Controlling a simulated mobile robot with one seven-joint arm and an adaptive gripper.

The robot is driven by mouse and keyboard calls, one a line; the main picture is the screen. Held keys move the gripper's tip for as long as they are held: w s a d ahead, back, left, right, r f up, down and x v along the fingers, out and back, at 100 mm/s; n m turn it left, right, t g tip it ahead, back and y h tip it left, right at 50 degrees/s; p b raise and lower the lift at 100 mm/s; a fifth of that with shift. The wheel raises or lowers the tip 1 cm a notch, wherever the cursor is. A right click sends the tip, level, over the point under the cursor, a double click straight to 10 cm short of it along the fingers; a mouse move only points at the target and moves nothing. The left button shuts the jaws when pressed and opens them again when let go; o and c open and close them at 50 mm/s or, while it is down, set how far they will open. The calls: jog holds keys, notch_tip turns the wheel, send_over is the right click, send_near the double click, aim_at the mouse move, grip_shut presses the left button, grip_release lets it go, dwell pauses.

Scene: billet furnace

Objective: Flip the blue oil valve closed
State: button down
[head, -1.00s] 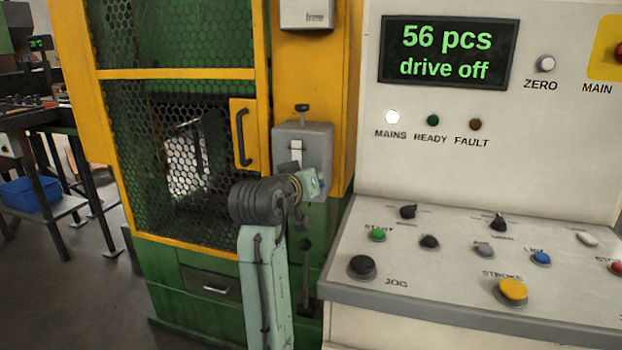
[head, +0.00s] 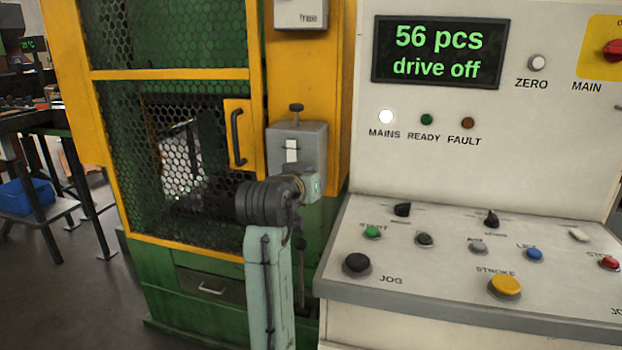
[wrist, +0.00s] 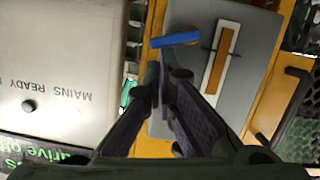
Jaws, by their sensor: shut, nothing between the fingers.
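The blue oil valve handle (wrist: 175,40) shows in the wrist view as a short blue bar lying crosswise near the top. It sits on a grey box (wrist: 212,90), beside a white-framed sight glass with an amber strip (wrist: 222,58). My gripper (wrist: 168,74) is shut and empty, its dark fingertips just below the handle in the picture. I cannot tell whether they touch it. In the head view the grey box (head: 297,132) hangs on the yellow post, and my wrist hides its lower part. The handle and my fingertips cannot be made out there.
The control panel (head: 420,165) with its sloped button desk (head: 440,270) stands close on the right. A yellow-framed mesh guard (head: 165,170) with a black door handle (head: 237,138) is on the left. A blue bin (head: 28,195) sits far left.

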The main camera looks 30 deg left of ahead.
jog(key=shift+d+f+m, duration=0.1)
jog(key=shift+d+m, duration=0.1)
jog(key=shift+m, duration=0.2)
dwell(0.5)
